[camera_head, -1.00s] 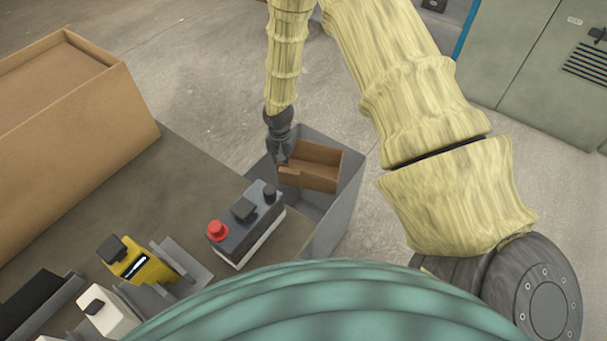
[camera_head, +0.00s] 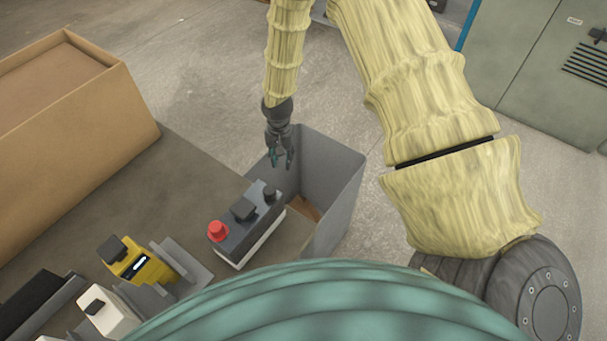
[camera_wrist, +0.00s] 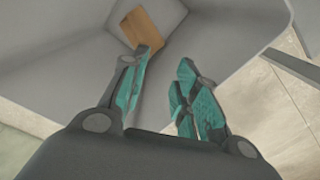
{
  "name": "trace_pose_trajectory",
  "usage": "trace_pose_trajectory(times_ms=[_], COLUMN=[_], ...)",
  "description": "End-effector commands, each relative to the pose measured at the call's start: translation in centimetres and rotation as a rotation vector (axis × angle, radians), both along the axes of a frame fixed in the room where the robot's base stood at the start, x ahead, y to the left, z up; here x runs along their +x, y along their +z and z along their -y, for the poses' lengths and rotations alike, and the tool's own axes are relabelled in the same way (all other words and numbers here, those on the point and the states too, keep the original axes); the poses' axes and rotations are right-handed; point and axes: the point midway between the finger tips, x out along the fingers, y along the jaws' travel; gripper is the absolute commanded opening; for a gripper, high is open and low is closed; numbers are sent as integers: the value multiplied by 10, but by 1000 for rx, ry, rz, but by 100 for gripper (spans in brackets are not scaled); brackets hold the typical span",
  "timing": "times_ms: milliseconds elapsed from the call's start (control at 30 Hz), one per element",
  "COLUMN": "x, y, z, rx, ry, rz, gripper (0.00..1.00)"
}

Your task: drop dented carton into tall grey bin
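The tall grey bin (camera_head: 336,178) stands on the floor beyond the right end of the bench. The brown dented carton (camera_head: 304,208) lies low inside it, mostly hidden by the bin's wall and the battery in front. The wrist view also shows a brown part of the carton (camera_wrist: 143,27) down in the grey bin (camera_wrist: 225,28). My gripper (camera_head: 282,160) is above the bin's left part, empty, with its fingers apart. In the wrist view, its teal finger pads (camera_wrist: 160,95) have a clear gap between them.
A black battery with a red cap (camera_head: 243,222) sits at the bench edge beside the bin. A yellow device (camera_head: 140,262) and a white one (camera_head: 105,312) are at lower left. A large cardboard box (camera_head: 95,150) stands at left. A grey-green cabinet (camera_head: 540,70) is at upper right.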

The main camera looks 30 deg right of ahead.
Motion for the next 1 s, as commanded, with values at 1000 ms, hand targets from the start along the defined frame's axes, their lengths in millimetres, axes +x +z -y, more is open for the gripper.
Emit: trace_pose_trajectory(times_ms=[1000], x=[0], y=[91], z=[0], rx=[0], ry=[0], rz=[-1], gripper=[30])
